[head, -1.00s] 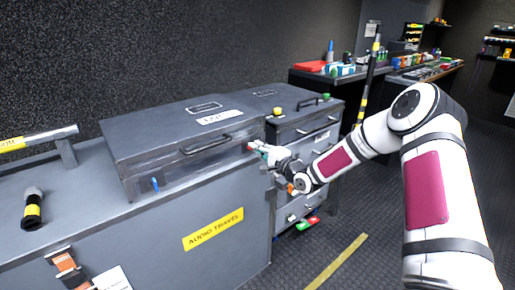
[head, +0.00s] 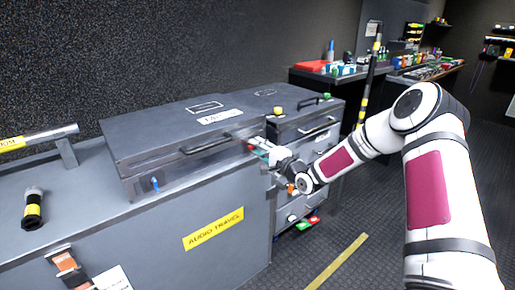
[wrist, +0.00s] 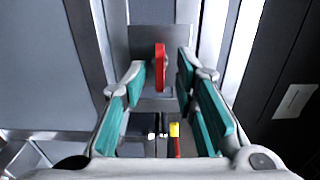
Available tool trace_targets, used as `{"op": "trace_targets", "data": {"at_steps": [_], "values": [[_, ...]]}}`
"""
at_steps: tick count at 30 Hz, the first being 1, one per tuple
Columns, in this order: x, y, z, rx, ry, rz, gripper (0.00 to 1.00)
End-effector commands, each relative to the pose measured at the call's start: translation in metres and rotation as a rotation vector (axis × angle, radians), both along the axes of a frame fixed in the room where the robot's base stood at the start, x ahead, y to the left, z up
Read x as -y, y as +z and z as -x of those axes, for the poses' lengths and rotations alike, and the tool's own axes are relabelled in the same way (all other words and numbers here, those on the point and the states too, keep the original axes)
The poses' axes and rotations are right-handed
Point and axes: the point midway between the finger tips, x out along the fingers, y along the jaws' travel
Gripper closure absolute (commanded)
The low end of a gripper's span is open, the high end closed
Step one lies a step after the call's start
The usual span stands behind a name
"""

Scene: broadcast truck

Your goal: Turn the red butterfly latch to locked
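The red butterfly latch (wrist: 160,66) shows in the wrist view as a narrow upright red wing on a grey plate. In the head view my gripper (head: 258,147) is at the right front end of the long grey case (head: 160,125). There the fingers largely cover the latch, and only a bit of red shows between them.
A blue latch (head: 155,184) sits at the case's left front. The case rests on a grey counter with an "AUDIO TRAVEL" label (head: 213,228). A drawer unit (head: 318,140) stands close at the right of my gripper. The floor before the counter is clear apart from a yellow stripe.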

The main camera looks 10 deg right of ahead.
Motion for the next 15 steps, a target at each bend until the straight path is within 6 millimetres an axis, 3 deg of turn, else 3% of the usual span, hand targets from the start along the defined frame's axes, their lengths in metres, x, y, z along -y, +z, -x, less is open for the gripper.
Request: {"op": "trace_targets", "data": {"at_steps": [15], "values": [[0.04, 0.0, 0.083, 0.0, -0.003, 0.0, 0.73]]}}
